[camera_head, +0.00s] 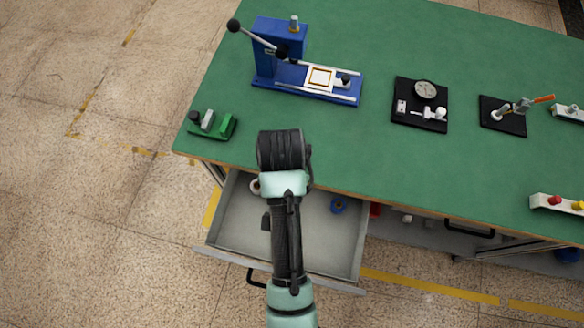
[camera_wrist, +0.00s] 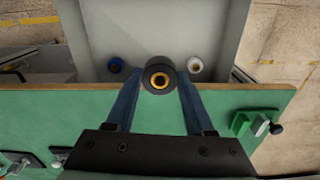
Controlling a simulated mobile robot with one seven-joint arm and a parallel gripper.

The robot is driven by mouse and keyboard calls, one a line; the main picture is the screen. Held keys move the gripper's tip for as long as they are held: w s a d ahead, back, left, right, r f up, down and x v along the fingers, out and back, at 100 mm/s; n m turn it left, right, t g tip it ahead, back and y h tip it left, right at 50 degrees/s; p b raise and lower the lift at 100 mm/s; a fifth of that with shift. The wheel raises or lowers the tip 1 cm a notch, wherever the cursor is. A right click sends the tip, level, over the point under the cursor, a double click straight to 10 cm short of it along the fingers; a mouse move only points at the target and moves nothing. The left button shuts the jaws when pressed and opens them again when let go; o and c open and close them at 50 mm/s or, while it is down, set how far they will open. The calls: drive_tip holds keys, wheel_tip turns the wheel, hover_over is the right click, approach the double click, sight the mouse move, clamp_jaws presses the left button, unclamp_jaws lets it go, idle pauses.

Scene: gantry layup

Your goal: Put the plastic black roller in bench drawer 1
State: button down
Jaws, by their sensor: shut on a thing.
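My gripper (camera_wrist: 160,98) is shut on the black roller (camera_wrist: 172,68), which shows end-on with a brass-coloured centre in the wrist view. The roller is between the two blue fingertips, over the bench's edge beside the open drawer. In the head view my arm hides the gripper and the roller. The open drawer (camera_head: 236,223) is pulled out below the bench top, in front of its left part. I cannot read a number on it. A blue ring-like thing (camera_head: 338,206), a white roll-like thing (camera_head: 255,187) and a small dark thing (camera_head: 266,221) lie inside.
The green bench top (camera_head: 370,160) carries a blue lever press (camera_head: 277,55), a dial gauge on a black plate (camera_head: 424,90), a toggle clamp (camera_head: 505,113) and a green fixture (camera_head: 212,125) near the left corner. A closed drawer's handle (camera_head: 470,230) is at the right. Floor left is clear.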

drive_tip(key=s+f+m+b, duration=0.1)
drive_tip(key=f+m+b, duration=0.1)
drive_tip(key=f, duration=0.5)
drive_tip(key=s+f+m+b, duration=0.2)
drive_tip(key=f+b, duration=0.1)
drive_tip(key=f, duration=0.4)
drive_tip(key=s+f+m+b, duration=0.2)
drive_tip(key=f+b, duration=0.1)
drive_tip(key=f, duration=0.4)
drive_tip(key=shift+f+b, duration=0.15)
drive_tip(key=shift+b, duration=0.15)
drive_tip(key=shift+f, duration=0.2)
drive_tip(key=shift+c, duration=1.4)
unclamp_jaws()
drive_tip(key=shift+r, duration=0.15)
